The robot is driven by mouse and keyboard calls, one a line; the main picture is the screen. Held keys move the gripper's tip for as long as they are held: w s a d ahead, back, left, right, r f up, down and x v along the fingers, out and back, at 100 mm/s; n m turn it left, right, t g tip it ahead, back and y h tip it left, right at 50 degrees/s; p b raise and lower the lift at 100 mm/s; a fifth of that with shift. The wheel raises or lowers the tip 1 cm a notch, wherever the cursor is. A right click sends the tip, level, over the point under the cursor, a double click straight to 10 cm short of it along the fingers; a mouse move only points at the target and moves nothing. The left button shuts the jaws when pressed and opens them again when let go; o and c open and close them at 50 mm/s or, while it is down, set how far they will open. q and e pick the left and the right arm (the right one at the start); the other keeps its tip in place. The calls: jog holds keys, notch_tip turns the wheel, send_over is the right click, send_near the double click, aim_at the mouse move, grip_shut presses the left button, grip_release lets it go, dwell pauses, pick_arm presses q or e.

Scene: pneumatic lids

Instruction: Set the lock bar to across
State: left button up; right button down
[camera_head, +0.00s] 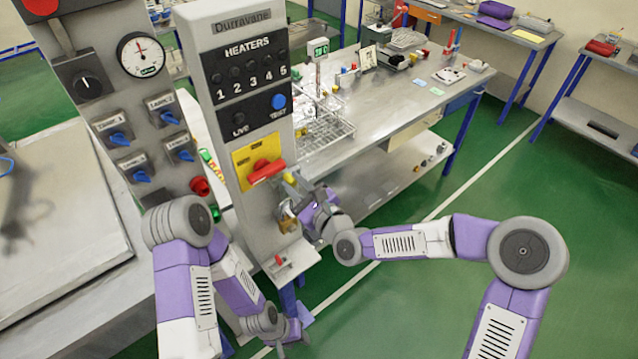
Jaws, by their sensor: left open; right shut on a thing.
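The grey Durravane column (232,120) carries a yellow plate (243,155) with a red rotary handle (266,171). The handle lies roughly level, tilted up a little to the right. A small brass-coloured lock bar (290,180) shows at the plate's lower right, partly hidden, so its exact setting is unclear. A brass padlock-like piece (287,222) hangs below it. My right gripper (311,209) is at the column's right side, shut on what appears to be the lock bar; its fingertips are small and partly hidden. My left gripper (290,336) is low, open and empty, below the column's small shelf.
A gauge (141,54) and several blue-handled switches stand on the left panel, with a red button (200,186) nearby. A steel bench (400,105) with a wire rack (325,128) stands behind. Green floor (540,190) is clear at right.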

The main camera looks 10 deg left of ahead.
jog(key=shift+s+a, duration=0.2)
jog(key=c, duration=1)
grip_release()
jog(key=shift+o, duration=0.2)
jog(key=shift+d, duration=0.2)
jog(key=shift+s+d, duration=0.25)
jog(key=v, duration=0.6)
jog(key=shift+s+d, duration=0.2)
jog(key=shift+s, duration=0.1)
